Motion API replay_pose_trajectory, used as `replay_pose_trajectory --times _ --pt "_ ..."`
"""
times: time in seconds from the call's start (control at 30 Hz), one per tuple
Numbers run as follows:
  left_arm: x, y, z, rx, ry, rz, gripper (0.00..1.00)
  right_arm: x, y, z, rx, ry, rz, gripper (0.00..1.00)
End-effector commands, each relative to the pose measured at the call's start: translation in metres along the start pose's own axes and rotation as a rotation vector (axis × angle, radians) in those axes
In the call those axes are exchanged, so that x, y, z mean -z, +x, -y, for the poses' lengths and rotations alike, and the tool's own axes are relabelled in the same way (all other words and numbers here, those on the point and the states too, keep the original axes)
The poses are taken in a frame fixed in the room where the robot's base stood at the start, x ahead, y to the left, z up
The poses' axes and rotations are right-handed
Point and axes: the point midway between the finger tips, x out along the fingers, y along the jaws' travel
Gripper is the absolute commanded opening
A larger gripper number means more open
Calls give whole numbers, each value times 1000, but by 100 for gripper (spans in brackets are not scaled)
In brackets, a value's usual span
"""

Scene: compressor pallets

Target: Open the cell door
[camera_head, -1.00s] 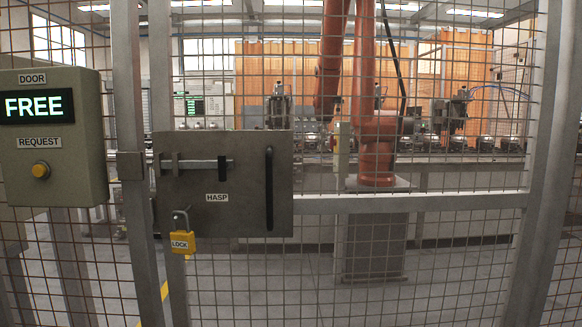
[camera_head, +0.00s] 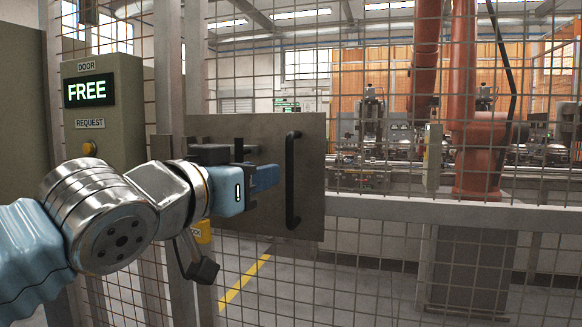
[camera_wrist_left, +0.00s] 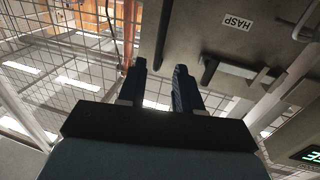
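The cell door is a mesh panel with a grey plate (camera_head: 313,150) carrying a black vertical handle (camera_head: 292,180). My left gripper (camera_head: 268,177) is in front of the plate, just left of the handle in the head view. In the left wrist view its two fingers (camera_wrist_left: 160,75) are apart with nothing held between them; a dark bar that looks like the handle (camera_wrist_left: 162,35) shows beyond the tips. The HASP label (camera_wrist_left: 237,21) and sliding bolt (camera_wrist_left: 245,74) are beside it. A yellow padlock (camera_head: 203,231) hangs below, partly hidden by my arm. My right gripper is out of view.
A door request box (camera_head: 103,120) reading FREE, with a yellow button (camera_head: 89,149), stands left of the door. Grey posts (camera_head: 169,70) frame the mesh. An orange robot arm (camera_head: 476,130) stands inside the cell behind the mesh.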

Motion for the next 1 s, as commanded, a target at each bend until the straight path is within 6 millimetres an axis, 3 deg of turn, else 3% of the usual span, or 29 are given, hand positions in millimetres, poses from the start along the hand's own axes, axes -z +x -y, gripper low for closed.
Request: replay_pose_trajectory --times 0.2,0.43,0.6,0.87,1.0 --pt "0 54 0 -2 -1 3 34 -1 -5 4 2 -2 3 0" --pt "0 91 0 -2 -1 2 34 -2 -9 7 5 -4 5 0" --pt "-1 102 0 -1 -1 1 34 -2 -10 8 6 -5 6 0" --pt "-1 102 0 -1 -1 1 34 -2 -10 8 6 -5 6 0" --pt "-1 102 0 -1 -1 1 13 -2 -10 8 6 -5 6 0"
